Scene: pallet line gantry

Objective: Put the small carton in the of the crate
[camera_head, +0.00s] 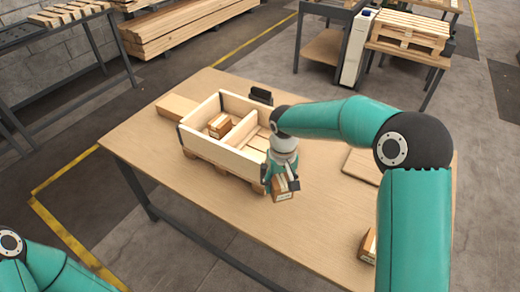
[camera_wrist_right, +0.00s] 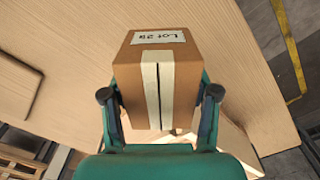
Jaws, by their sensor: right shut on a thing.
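The wooden crate (camera_head: 218,158) stands on the table, split by a divider into two compartments. A small brown carton (camera_head: 220,125) lies in its far-left compartment; the visible part of the near-right one looks empty. My right gripper (camera_head: 281,184) is shut on another small carton (camera_head: 283,190), just right of the crate's near-right end and outside it. In the wrist view this carton (camera_wrist_right: 185,70) has a white label and a pale tape strip, with a finger on each side. My left gripper is out of view; only part of that arm shows at bottom left.
A third carton (camera_head: 368,245) sits near the table's right side, partly hidden by my right arm. A flat board (camera_head: 362,165) lies right of the crate, and a wooden block (camera_head: 176,107) lies behind its left end. A small dark object (camera_head: 261,95) stands behind the crate. The table's front is clear.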

